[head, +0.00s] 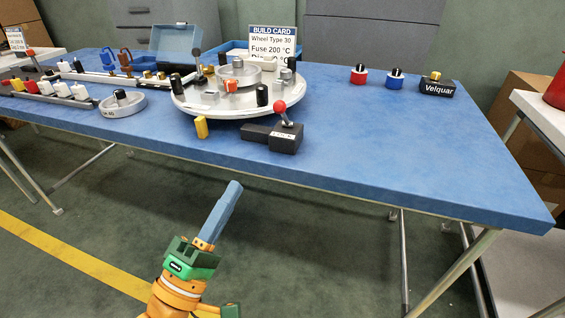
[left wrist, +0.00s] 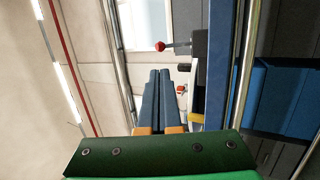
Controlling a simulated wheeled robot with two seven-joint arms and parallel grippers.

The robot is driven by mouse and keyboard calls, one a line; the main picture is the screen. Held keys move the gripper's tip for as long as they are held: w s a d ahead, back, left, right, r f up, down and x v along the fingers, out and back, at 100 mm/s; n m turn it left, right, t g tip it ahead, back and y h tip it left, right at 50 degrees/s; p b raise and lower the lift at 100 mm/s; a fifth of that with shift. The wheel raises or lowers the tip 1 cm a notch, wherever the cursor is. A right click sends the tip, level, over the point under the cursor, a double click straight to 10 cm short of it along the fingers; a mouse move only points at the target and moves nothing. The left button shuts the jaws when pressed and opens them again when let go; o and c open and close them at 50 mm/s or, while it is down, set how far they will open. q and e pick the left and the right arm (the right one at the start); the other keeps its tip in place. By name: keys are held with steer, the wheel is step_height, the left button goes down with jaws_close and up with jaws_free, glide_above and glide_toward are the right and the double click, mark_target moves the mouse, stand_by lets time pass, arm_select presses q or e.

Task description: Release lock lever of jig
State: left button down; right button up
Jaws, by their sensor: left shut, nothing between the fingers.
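The lock lever (head: 280,107) has a red ball on a short shaft and stands up from a black block (head: 286,138) at the front edge of the blue table, beside the round jig plate (head: 215,110). In the left wrist view the red-ball lever (left wrist: 160,46) and its block (left wrist: 199,45) show beyond the fingertips. My left gripper (head: 233,186) is in front of the table, below and apart from the lever, pointing up toward the table edge. Its blue-grey fingers (left wrist: 158,72) are together and empty. My right gripper is not seen.
A yellow tab (head: 201,127) sticks out at the plate's front edge. A grey ring (head: 122,105) and rails with several knobs lie to the left. A build card (head: 272,43) stands behind. Red and blue knobs and a Velquar block (head: 436,86) sit back right. The right tabletop (head: 420,150) is clear.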

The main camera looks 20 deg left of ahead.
arm_select(q)
steer(key=p, duration=0.3)
glide_toward(276, 112)
steer(key=x, duration=0.5)
steer(key=shift+w+r, duration=0.2)
steer(key=shift+w, duration=0.15)
steer(key=shift+w+d+r, duration=0.15)
steer(key=shift+w+r, duration=0.05)
steer(key=shift+w, duration=0.3)
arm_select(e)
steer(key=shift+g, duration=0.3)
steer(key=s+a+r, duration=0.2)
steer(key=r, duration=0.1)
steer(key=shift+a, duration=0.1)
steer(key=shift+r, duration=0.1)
